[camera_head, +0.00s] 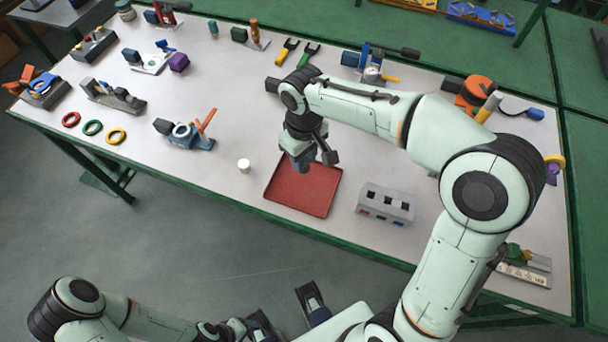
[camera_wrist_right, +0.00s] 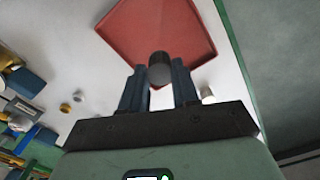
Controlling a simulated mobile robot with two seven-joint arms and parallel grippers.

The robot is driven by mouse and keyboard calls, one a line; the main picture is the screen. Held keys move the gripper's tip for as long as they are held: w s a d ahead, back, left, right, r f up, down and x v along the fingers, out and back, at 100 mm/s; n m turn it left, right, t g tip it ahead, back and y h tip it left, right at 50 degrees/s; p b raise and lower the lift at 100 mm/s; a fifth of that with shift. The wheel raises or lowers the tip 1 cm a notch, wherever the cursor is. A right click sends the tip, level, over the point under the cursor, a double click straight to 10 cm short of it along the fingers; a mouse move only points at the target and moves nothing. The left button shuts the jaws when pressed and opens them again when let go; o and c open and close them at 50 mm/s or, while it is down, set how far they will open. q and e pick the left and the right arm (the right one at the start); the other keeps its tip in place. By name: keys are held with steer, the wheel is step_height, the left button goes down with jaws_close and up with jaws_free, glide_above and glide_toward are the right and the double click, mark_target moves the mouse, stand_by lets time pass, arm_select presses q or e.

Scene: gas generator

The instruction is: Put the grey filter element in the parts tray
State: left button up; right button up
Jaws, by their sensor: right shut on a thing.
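The grey filter element (camera_wrist_right: 160,70) is a short dark grey cylinder between the fingers of my right gripper (camera_wrist_right: 158,88) in the right wrist view. My right gripper also shows in the head view (camera_head: 308,165), pointing down above the far part of the parts tray, shut on the element, which is largely hidden there. The parts tray (camera_head: 300,192) is red, shallow and looks empty where visible; it also shows in the right wrist view (camera_wrist_right: 185,25).
A small white cylinder (camera_head: 244,165) stands left of the tray. A grey block with square holes (camera_head: 386,205) stands to its right. A blue fixture with a ring (camera_head: 185,133) and three coloured rings (camera_head: 93,128) lie farther left. The front strip of table left of the tray is clear.

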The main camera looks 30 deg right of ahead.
step_height(320, 180, down, 7)
steer(key=shift+f+b, duration=0.2)
steer(key=shift+b, duration=0.3)
steer(key=shift+f, duration=0.1)
steer(key=o, duration=1)
step_height(320, 180, up, 12)
steer(key=shift+r+p, duration=0.15)
steer(key=shift+p, duration=0.9)
